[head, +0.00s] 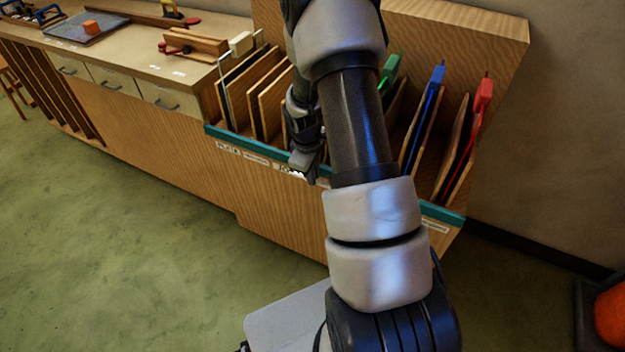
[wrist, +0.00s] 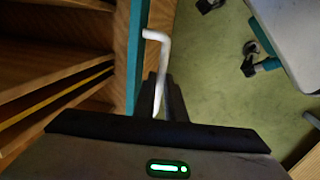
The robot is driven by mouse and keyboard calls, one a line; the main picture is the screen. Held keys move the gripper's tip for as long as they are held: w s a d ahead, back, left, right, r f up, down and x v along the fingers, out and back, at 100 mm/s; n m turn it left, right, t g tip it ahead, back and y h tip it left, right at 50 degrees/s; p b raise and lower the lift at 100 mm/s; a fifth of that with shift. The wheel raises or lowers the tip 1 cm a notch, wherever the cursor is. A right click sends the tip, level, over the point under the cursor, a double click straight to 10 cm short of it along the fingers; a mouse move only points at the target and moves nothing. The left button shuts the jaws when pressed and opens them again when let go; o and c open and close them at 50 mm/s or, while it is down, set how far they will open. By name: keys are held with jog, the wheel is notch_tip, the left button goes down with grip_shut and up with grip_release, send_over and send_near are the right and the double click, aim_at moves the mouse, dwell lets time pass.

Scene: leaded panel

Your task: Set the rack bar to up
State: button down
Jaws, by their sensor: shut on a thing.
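The rack bar (head: 262,150) is a teal strip along the front edge of the wooden rack (head: 490,38). It also shows in the wrist view as a teal strip (wrist: 134,50). A white bent handle (wrist: 157,62) sticks out beside the bar in the wrist view. My gripper (wrist: 163,88) is shut on this handle, with its dark fingers on both sides of it. In the head view my gripper (head: 304,168) is at the rack's front, just by the bar. My arm hides the bar's middle part.
Panels stand in the rack slots, with green (head: 389,70), blue (head: 438,74) and red (head: 484,92) pieces at their tops. A workbench (head: 125,62) with tools runs to the left. The green floor (head: 120,240) in front is clear. An orange object (head: 610,315) stands at the lower right.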

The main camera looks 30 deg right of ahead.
jog(key=shift+w+r, duration=0.1)
jog(key=shift+r, duration=0.45)
jog(key=c, duration=1.8)
grip_release()
jog(key=shift+r, duration=0.15)
jog(key=r+p, duration=0.1)
jog(key=r, duration=0.4)
jog(key=s+a+r, duration=0.1)
jog(key=r, duration=0.5)
jog(key=s+a+r+p, duration=0.1)
jog(key=r, duration=0.5)
jog(key=shift+s+a+p, duration=0.1)
jog(key=shift+a+p, duration=0.15)
jog(key=shift+p, duration=0.05)
